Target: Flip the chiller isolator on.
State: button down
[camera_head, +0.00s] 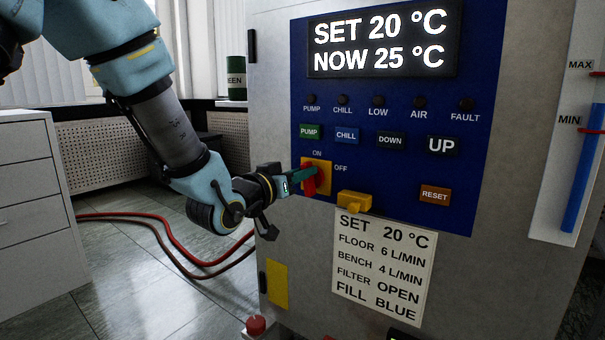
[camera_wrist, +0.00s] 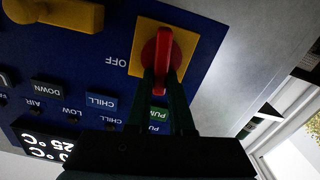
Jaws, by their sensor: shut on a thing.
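The chiller isolator is a red rotary handle (camera_head: 310,184) on a yellow plate (camera_head: 325,168), with ON printed above it and OFF at its upper right. In the wrist view the red handle (camera_wrist: 163,48) stands between the two dark green fingers, and the yellow plate (camera_wrist: 143,42) surrounds it. My gripper (camera_head: 306,175) reaches in from the left and is shut on the handle. The handle lies nearly upright on the panel, roughly in line with ON. The fingers (camera_wrist: 163,85) hide part of the handle and the ON label in the wrist view.
A yellow lever (camera_head: 354,201) sits close to the right of the isolator. PUMP (camera_head: 310,131), CHILL (camera_head: 346,135), DOWN, UP and RESET buttons surround it. The indicator lamps look dark. The display (camera_head: 383,42) reads SET 20, NOW 25. Red hoses (camera_head: 175,243) lie on the floor.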

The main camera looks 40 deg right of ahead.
jog(key=shift+s+m+b, duration=0.15)
jog(key=shift+m+b, duration=0.6)
jog(key=shift+m, duration=0.35)
jog(key=c, duration=0.8)
grip_release()
